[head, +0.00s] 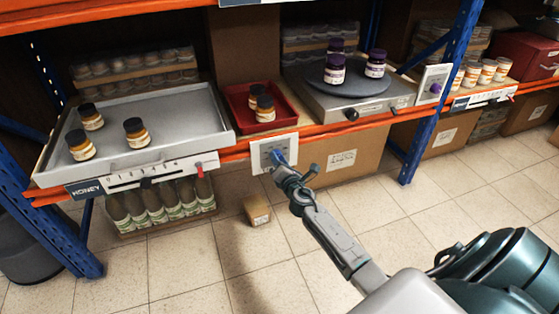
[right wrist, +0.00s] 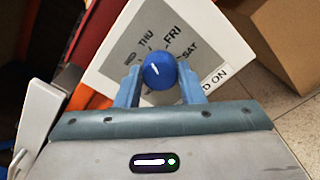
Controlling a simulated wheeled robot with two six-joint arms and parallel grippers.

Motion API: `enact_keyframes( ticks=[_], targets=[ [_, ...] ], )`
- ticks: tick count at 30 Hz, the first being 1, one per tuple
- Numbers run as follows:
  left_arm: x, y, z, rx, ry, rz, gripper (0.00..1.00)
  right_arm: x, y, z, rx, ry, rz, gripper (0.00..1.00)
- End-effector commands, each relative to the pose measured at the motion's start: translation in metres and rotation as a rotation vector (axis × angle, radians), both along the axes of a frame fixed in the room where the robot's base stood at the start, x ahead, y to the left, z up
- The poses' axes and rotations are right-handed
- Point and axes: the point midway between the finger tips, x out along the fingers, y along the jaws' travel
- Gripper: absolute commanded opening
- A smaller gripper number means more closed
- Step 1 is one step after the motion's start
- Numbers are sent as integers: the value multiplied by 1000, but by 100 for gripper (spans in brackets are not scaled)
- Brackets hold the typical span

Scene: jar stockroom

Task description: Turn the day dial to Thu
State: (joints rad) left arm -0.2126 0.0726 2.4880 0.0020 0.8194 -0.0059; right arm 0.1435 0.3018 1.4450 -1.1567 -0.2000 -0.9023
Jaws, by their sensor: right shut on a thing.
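The day dial is a blue knob (right wrist: 159,70) on a white wall plate with a grey face (right wrist: 118,48). In the right wrist view the words THU, FRI and SAT show around it, with part of another word at the left. A short white mark on the knob leans up and left, roughly towards THU; its exact alignment is hard to tell. My right gripper (right wrist: 160,88) is shut on the knob, one finger on each side. In the head view the plate (head: 262,143) is on the shelf's front edge, and my right gripper (head: 282,166) reaches it. My left gripper is out of view.
A grey tray (head: 205,112) with several jars is left of the plate. A red tray (head: 236,104) with jars is above it, and a round turntable (head: 349,88) with purple-lidded jars is to the right. A small carton (head: 257,211) lies on the floor below.

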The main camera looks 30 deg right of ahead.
Motion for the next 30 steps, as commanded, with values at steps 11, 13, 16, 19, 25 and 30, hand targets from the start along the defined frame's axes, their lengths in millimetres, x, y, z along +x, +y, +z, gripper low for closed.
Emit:
enact_keyframes(
  ticks=[11, 13, 16, 19, 25, 30],
  targets=[
    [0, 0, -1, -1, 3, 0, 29, 0, 0, -1, -1, 2, 0, 41],
    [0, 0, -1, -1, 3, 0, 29, 0, 0, -1, -1, 2, 0, 55],
    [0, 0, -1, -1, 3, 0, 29, 0, 0, -1, -1, 2, 0, 57],
    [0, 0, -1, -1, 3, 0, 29, 0, 0, 0, -1, 0, 0, 57],
    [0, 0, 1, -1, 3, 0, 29, -6, 1, 0, -1, 1, 1, 57],
    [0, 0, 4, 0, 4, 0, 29, -32, 7, 0, -2, 3, 1, 57]
  ],
)
